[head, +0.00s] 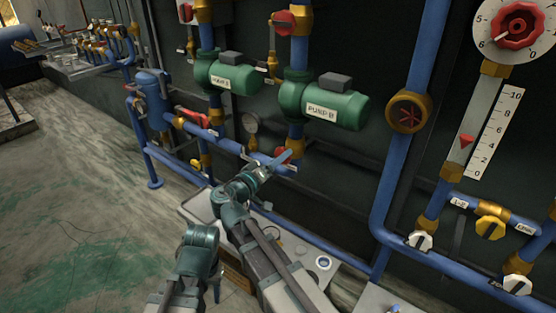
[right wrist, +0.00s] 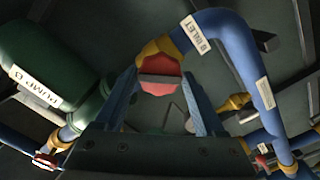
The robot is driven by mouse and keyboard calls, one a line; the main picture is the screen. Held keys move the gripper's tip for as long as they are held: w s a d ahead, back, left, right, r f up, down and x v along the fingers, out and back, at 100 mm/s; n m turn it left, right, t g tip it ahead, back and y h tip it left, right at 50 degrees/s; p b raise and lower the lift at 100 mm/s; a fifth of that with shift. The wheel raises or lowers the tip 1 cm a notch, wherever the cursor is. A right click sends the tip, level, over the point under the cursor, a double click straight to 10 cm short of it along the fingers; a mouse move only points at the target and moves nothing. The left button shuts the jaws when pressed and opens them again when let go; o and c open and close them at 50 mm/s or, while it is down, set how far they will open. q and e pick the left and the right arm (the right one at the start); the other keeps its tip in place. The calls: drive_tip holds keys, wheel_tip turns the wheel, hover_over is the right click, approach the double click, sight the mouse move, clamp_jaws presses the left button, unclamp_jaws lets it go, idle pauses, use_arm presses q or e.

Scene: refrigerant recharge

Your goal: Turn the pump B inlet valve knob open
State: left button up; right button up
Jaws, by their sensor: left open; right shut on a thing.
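In the head view the knob (head: 283,154) is below pump B (head: 335,110), partly hidden by my right gripper (head: 284,163). The right gripper's blue fingers (right wrist: 161,100) stand either side of the knob in the wrist view and are shut on it. My left gripper (head: 217,291) is low at the front, away from the pipes, mostly hidden by its own arm; it is open.
Pump A (head: 232,79) stands left of pump B. A blue pipe (head: 232,146) runs below the pumps. The floor (head: 70,210) at left is clear.

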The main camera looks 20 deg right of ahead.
drive_tip(key=n, duration=0.4)
drive_tip(key=shift+n, duration=0.3)
idle(0.3)
drive_tip(key=n, duration=0.3)
drive_tip(key=o, duration=1.4)
drive_tip(key=shift+n, duration=0.3)
drive_tip(key=shift+o, duration=0.2)
drive_tip(key=shift+a, duration=0.1)
